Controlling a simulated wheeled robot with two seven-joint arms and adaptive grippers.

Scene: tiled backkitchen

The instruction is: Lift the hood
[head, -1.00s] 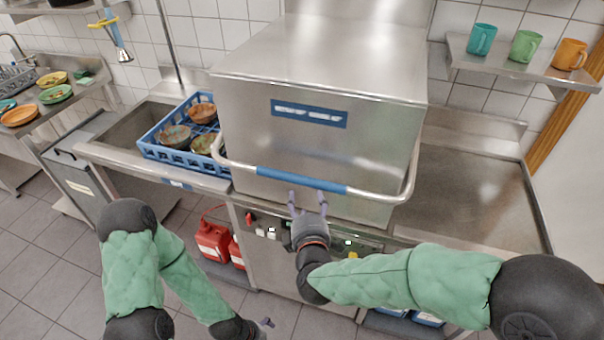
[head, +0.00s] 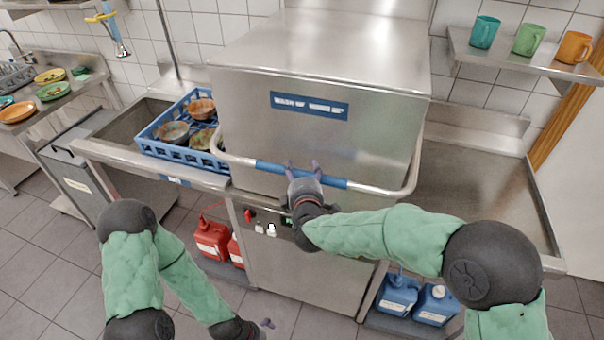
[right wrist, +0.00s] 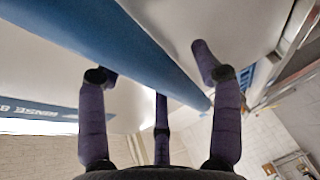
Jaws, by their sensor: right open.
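The steel dishwasher hood (head: 330,80) is down, with a blue label on its front. Its bar handle (head: 250,163) runs across the lower front and has a blue grip sleeve (head: 333,181) in the middle. My right gripper (head: 304,169) is at the blue sleeve, fingers pointing up. In the right wrist view the blue sleeve (right wrist: 120,45) passes between the open fingers (right wrist: 155,90), which are not closed on it. My left gripper (head: 266,323) is low at the bottom edge, away from the hood; its jaw state is too small to tell.
A blue rack (head: 165,150) with several bowls stands left of the hood. A steel counter (head: 475,200) on the right is bare. A shelf (head: 520,62) with cups hangs above it. Red canisters (head: 212,240) and blue canisters (head: 398,293) stand below.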

